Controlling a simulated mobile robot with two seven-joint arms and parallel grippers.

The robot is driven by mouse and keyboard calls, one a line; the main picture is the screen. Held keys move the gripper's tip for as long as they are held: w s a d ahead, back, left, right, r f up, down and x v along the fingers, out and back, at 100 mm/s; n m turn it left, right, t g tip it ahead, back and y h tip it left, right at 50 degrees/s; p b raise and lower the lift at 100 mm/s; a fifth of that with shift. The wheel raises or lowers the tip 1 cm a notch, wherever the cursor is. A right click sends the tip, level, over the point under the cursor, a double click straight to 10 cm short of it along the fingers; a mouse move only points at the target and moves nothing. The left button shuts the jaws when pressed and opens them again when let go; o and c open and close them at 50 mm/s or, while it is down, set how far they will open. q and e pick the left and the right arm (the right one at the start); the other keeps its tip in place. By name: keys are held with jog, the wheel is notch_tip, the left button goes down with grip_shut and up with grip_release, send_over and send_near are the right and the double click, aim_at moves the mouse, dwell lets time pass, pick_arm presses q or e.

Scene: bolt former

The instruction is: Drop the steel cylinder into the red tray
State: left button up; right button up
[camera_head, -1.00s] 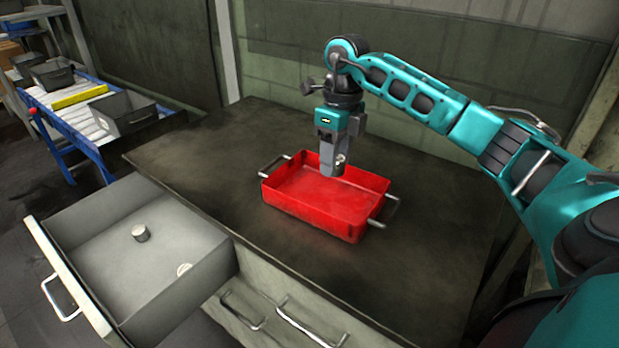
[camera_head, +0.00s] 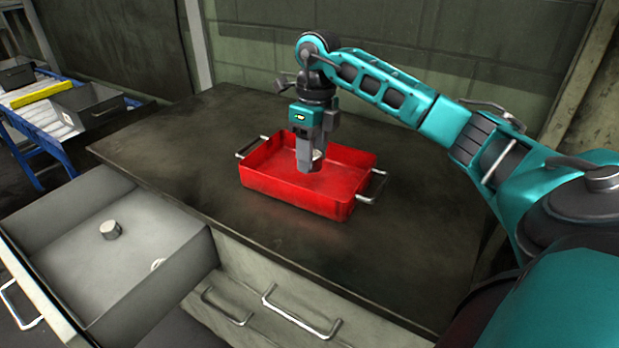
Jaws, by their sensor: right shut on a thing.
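The red tray (camera_head: 290,197) stands on the dark bench top, with a metal handle at each end. My right gripper (camera_head: 312,164) points down over the inside of the tray. It is shut on a small steel cylinder (camera_head: 317,155), of which only a light round end shows between the fingers. Another steel cylinder (camera_head: 110,230) stands upright in the open grey drawer at the lower left. My left gripper is not in view.
The open drawer (camera_head: 185,262) juts out from the bench (camera_head: 160,150) at the lower left. A conveyor with grey bins (camera_head: 95,107) and a yellow bar (camera_head: 37,94) stands at the far left. The bench top around the tray is clear.

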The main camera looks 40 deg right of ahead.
jog(key=o, duration=1.3)
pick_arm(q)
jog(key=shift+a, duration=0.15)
pick_arm(e)
jog(key=shift+o, duration=0.3)
pick_arm(q)
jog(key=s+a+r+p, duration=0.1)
jog(key=p, duration=0.3)
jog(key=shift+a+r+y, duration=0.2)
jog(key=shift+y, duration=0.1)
pick_arm(e)
notch_tip(320, 180, up, 13)
jog(key=d, duration=0.1)
jog(key=shift+w, duration=0.15)
